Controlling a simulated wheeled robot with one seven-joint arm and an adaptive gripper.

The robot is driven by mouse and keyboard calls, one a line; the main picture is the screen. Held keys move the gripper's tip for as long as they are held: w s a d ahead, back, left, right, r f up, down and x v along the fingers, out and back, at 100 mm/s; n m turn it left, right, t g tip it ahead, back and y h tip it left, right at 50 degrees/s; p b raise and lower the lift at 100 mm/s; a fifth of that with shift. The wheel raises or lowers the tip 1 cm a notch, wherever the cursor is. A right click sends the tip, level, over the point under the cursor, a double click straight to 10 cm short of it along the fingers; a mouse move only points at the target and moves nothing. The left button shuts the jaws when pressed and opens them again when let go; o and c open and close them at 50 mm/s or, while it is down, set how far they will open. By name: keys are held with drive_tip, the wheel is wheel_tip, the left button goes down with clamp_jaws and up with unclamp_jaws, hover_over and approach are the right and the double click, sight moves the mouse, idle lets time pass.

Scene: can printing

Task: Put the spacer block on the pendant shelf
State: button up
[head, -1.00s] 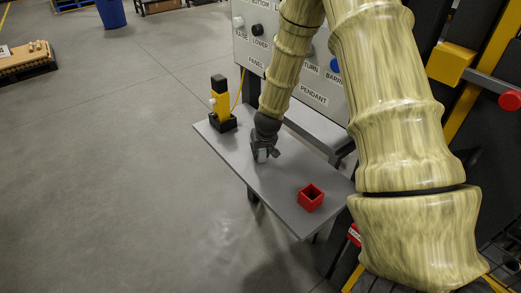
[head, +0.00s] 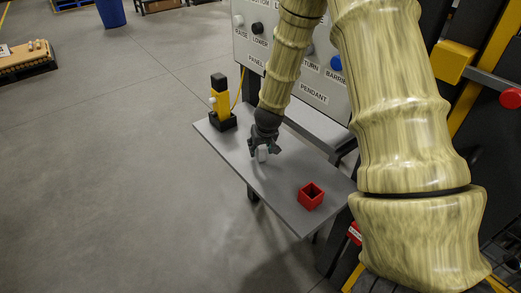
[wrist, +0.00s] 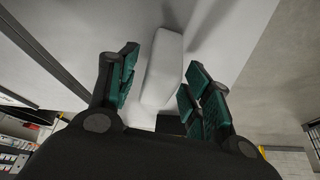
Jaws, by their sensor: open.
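A white block (head: 262,156), which I take to be the spacer block, stands on the grey pendant shelf (head: 235,160), near its middle. My gripper (head: 264,149) is directly over the block, with its fingers apart on either side. In the wrist view the block (wrist: 163,72) lies between the two green-padded fingers of my open gripper (wrist: 161,66). Gaps show between the block and both pads, so it is not gripped. The block appears to rest on the shelf surface.
A red open-topped box (head: 311,196) sits near the shelf's front right corner. A yellow-and-black pendant (head: 220,102) stands in a black holder at the far left end. A labelled control panel (head: 300,75) rises behind. My arm links cover the right side.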

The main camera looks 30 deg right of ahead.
drive_tip(key=b+v, duration=0.1)
drive_tip(key=v, duration=0.9)
drive_tip(key=shift+s+r, duration=0.1)
drive_tip(key=shift+a, duration=0.1)
